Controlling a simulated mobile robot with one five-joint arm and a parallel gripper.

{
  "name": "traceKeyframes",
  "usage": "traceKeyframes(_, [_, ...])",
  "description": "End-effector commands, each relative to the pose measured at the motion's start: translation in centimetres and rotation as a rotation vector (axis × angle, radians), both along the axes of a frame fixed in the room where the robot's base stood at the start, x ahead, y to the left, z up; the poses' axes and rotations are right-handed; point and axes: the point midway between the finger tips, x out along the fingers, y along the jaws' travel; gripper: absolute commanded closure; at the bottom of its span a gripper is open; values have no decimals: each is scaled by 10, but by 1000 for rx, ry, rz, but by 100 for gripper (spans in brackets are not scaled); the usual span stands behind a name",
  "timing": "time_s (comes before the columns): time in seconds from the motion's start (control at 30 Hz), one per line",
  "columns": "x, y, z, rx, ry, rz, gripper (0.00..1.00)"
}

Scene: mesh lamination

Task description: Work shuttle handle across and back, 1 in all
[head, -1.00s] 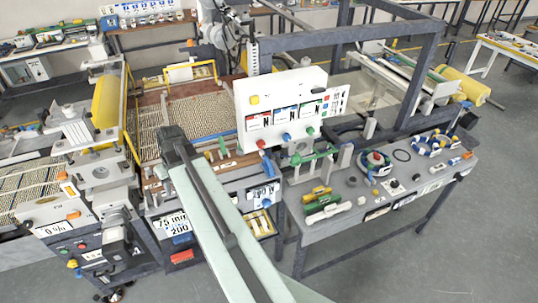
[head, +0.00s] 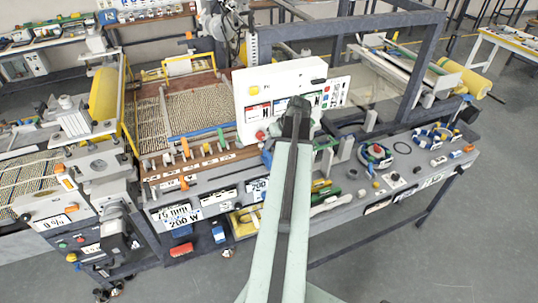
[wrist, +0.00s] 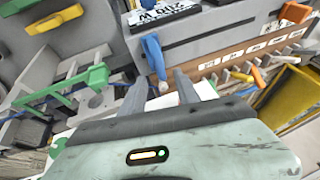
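A blue handle (wrist: 152,54) with a paler lower end stands in the middle of the wrist view, in front of the grey machine face. I cannot tell for sure that it is the shuttle handle. In the head view a blue part (head: 267,157) shows just left of my arm, partly hidden. My gripper (wrist: 161,84) has its two grey fingers apart, with the handle's lower end seen in the gap between them. Contact is not visible. In the head view my gripper (head: 298,104) is in front of the white control panel (head: 250,88) and covers part of it.
A brown rail (wrist: 238,58) with several orange and tan pegs lies right of the blue handle. A green handle (wrist: 62,88) and a yellow handle (wrist: 53,19) are at left. The mesh bed (head: 205,108) lies behind the rail. A grey side bench (head: 420,165) holds loose parts.

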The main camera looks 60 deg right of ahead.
Motion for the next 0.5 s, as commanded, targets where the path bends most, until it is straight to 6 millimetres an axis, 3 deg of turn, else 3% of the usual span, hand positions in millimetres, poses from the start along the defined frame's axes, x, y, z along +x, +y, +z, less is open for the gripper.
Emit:
traceKeyframes(0.03, [4, -1, -16, 0, 0, 1, 62])
traceKeyframes(0.23, [20, -4, -50, 1, 0, 1, 62])
traceKeyframes(0.5, [25, -4, -54, 1, 1, 0, 62])
